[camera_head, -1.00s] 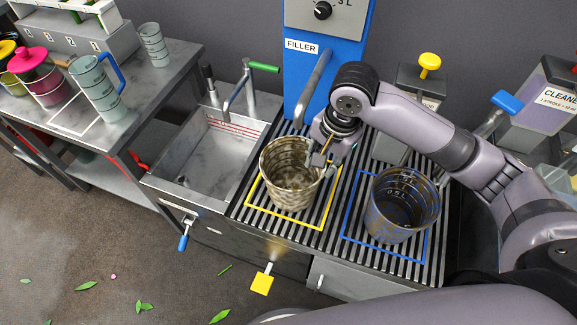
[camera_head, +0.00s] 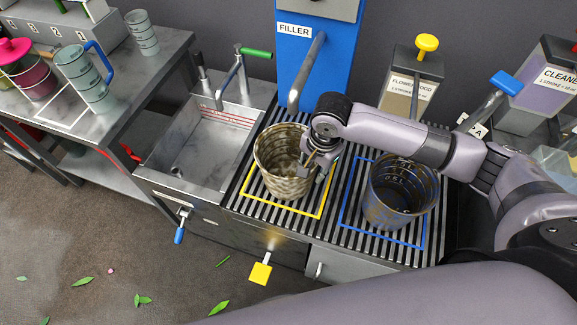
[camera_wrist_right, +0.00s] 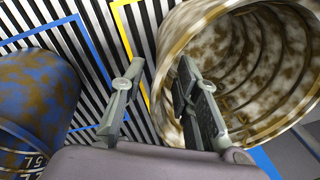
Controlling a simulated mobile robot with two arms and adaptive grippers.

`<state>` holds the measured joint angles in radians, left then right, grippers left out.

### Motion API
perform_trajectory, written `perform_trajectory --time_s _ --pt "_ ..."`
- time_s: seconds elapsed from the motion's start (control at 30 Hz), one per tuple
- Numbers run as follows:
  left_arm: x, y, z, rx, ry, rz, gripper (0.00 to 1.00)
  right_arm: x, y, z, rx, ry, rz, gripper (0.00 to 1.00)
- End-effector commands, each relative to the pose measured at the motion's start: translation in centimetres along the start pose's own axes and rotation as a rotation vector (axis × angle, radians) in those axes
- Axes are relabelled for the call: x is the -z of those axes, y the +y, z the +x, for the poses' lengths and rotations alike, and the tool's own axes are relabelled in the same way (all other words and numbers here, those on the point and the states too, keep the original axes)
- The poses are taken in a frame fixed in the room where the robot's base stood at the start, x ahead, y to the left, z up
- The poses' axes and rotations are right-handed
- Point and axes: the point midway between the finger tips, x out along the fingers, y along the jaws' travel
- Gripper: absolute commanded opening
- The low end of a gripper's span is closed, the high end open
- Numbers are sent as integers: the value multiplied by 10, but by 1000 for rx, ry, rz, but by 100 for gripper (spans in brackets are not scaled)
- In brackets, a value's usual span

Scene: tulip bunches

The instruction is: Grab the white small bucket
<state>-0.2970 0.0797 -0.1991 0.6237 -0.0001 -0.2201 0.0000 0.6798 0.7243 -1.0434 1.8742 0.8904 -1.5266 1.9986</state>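The white small bucket (camera_head: 283,186), stained with brown, stands upright inside the yellow square on the slatted grate. In the right wrist view its open mouth and stained inside (camera_wrist_right: 268,62) fill the upper right. My right gripper (camera_head: 316,166) is at the bucket's right rim in the head view. In the wrist view its fingers (camera_wrist_right: 159,72) are apart. One finger is outside the bucket and the other overlaps the near wall and rim. I cannot tell whether either touches. My left gripper is out of view.
A blue stained bucket (camera_head: 387,212) stands close by on the right in a blue square; it also shows in the wrist view (camera_wrist_right: 38,95). The filler (camera_head: 318,70) with its spout is behind the white bucket. A sink (camera_head: 203,150) lies to the left. Dispensers stand behind right.

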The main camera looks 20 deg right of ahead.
Motion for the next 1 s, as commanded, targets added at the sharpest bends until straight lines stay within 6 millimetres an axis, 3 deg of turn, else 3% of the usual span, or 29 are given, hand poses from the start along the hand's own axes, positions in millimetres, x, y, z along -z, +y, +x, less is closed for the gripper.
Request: perform_trajectory --time_s 0.23,0.57,1.0 --pt "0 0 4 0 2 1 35 -1 -2 36 -1 1 0 29" --pt "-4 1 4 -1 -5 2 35 -1 -2 42 0 1 -1 28" --pt "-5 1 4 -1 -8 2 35 -1 -2 42 0 1 -1 0"
